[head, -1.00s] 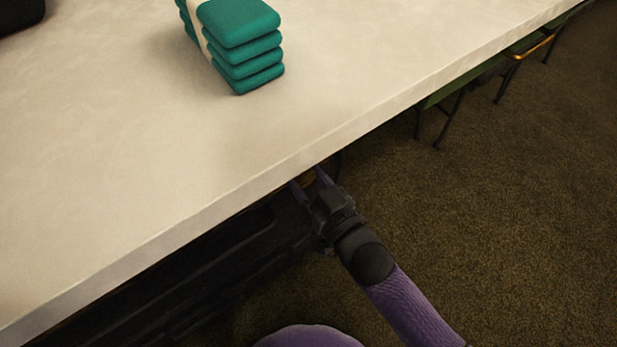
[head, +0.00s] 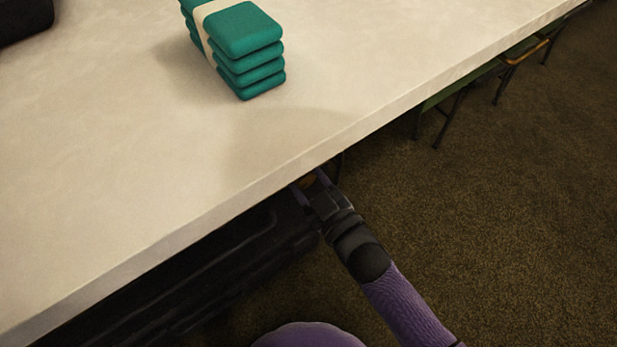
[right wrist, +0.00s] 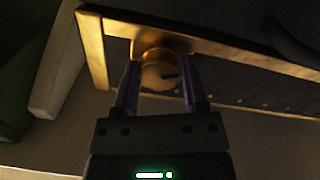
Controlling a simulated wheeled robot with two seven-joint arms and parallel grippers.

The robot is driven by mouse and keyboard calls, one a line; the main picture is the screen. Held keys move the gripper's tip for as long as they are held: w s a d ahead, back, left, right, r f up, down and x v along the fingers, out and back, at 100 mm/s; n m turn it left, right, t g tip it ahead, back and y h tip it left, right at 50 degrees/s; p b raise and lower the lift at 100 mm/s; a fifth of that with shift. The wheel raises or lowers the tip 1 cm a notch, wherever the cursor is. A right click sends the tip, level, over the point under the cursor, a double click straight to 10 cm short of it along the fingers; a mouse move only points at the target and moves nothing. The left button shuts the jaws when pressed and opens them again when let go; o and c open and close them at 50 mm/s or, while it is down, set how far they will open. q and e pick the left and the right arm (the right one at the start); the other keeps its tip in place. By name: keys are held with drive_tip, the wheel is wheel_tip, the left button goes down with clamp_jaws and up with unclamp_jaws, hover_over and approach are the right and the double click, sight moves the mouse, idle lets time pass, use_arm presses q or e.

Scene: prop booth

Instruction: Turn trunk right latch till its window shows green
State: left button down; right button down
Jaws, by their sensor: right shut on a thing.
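The trunk (head: 190,275) is a dark box under the table's front edge. In the right wrist view its dark side (right wrist: 220,20) has brass edging, and the round brass right latch (right wrist: 160,72) sits on that edging with a dark slot or mark on its face. My right gripper (right wrist: 160,85) is shut on the latch, one finger on each side. In the head view the right gripper (head: 308,182) reaches to the trunk's end, with the latch mostly hidden by the fingers and table. I cannot make out a green window. My left gripper is not in view.
The pale table (head: 110,150) overhangs the trunk closely. A strapped stack of teal folded cloths (head: 250,60) stands on it, with a black object (head: 22,20) at top left. Green chairs (head: 470,85) stand along the far right side. Carpet at right is clear.

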drive_tip(key=n, duration=0.5)
drive_tip(key=shift+n+p, duration=0.3)
drive_tip(key=shift+n, duration=0.1)
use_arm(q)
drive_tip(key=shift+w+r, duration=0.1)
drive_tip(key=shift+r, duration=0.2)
use_arm(e)
drive_tip(key=n, duration=0.5)
drive_tip(key=shift+n+y, duration=0.3)
drive_tip(key=shift+c, duration=0.7)
unclamp_jaws()
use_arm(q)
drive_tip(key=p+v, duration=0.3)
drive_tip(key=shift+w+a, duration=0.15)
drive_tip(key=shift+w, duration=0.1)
use_arm(e)
drive_tip(key=v, duration=1)
